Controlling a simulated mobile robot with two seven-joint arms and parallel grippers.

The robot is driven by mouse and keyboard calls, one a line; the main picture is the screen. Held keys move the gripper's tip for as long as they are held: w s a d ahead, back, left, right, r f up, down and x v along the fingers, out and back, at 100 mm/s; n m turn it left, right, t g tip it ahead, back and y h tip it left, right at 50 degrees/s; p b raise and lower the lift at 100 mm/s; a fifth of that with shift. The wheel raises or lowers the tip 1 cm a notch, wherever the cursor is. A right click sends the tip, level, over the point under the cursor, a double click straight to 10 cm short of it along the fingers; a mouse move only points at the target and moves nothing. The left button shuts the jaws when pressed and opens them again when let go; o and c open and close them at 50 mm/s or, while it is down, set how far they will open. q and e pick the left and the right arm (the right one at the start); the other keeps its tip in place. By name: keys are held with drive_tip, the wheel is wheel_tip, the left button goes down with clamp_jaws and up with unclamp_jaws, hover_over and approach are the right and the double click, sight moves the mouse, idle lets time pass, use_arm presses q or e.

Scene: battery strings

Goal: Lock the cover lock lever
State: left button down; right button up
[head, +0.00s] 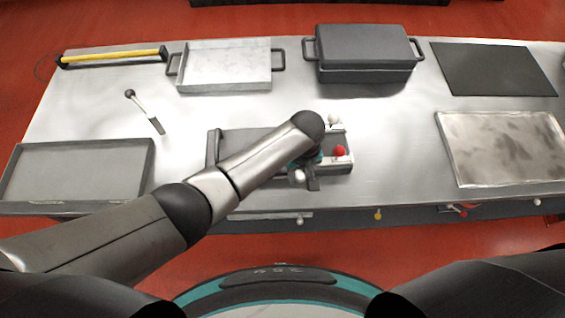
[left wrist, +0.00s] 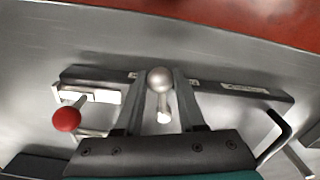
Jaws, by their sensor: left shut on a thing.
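A dark grey fixture (head: 237,141) lies at the front middle of the table, with a handle at its left end. A lever with a silver ball knob (head: 298,176) stands at its front edge; the knob also shows in the left wrist view (left wrist: 160,79). I take it to be the cover lock lever. My left gripper (head: 311,181) is shut on this lever, with the knob between its fingertips (left wrist: 160,88). A red ball knob (head: 340,150) sits at the fixture's right end, clear of my fingers. My left forearm hides much of the fixture. My right gripper is out of view.
A white-topped tray (head: 225,87) and a lidded dark box (head: 365,70) stand at the back. A grey tray (head: 77,170) is at the left, a metal tray (head: 500,148) at the right. A loose lever (head: 145,111) lies left of the fixture. Bare table lies right of the fixture.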

use_arm(q)
drive_tip(key=shift+w+d+n, duration=0.1)
drive_tip(key=shift+d+n, duration=0.35)
drive_tip(key=shift+n, duration=0.15)
